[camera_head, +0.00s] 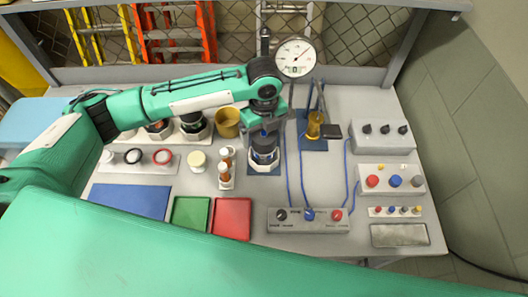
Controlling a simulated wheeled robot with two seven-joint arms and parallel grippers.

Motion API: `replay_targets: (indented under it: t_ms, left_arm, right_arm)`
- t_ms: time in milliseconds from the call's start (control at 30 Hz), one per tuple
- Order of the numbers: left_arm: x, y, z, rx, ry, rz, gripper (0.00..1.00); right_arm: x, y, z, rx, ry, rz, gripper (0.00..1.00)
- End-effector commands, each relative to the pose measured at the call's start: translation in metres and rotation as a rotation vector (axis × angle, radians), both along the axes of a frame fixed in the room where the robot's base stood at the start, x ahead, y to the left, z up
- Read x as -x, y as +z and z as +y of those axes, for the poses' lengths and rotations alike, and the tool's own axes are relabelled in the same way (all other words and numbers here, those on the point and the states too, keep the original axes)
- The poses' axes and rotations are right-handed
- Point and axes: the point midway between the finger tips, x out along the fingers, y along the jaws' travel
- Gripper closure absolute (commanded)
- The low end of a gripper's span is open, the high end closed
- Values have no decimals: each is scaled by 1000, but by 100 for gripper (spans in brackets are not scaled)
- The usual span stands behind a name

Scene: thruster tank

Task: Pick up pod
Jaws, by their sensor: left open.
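The pod looks to be the dark cylinder (264,152) with a pale base, upright on a blue mat at the middle of the bench. My left arm reaches in from the left, and my left gripper (265,128) points down at the pod's top. The gripper is open, and its fingers are at or just above the pod's upper part. I cannot tell whether they touch it. The wrist and gripper hide the pod's top. My right gripper is not in view.
A round dial gauge (295,57) stands behind the wrist. A rack with small white-capped bottles (225,172) is close left of the pod. An amber cylinder (314,125) and blue cables are to its right. A control box (308,220), green tray (191,214) and red tray (232,218) lie in front.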

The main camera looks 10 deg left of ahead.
Motion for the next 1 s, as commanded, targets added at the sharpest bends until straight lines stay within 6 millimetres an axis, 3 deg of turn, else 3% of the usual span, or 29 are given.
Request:
replay_targets:
  t_ms: [200,433,800,1000]
  left_arm:
    - [1,-21,0,-1,-1,1,9]
    - [0,-22,0,1,-1,-1,11]
    - [0,-21,0,1,-1,-1,84]
    - [0,-21,0,1,-1,-2,84]
  right_arm:
    - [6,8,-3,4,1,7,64]
    - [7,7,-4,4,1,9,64]
    - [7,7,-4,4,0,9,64]
    - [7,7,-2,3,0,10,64]
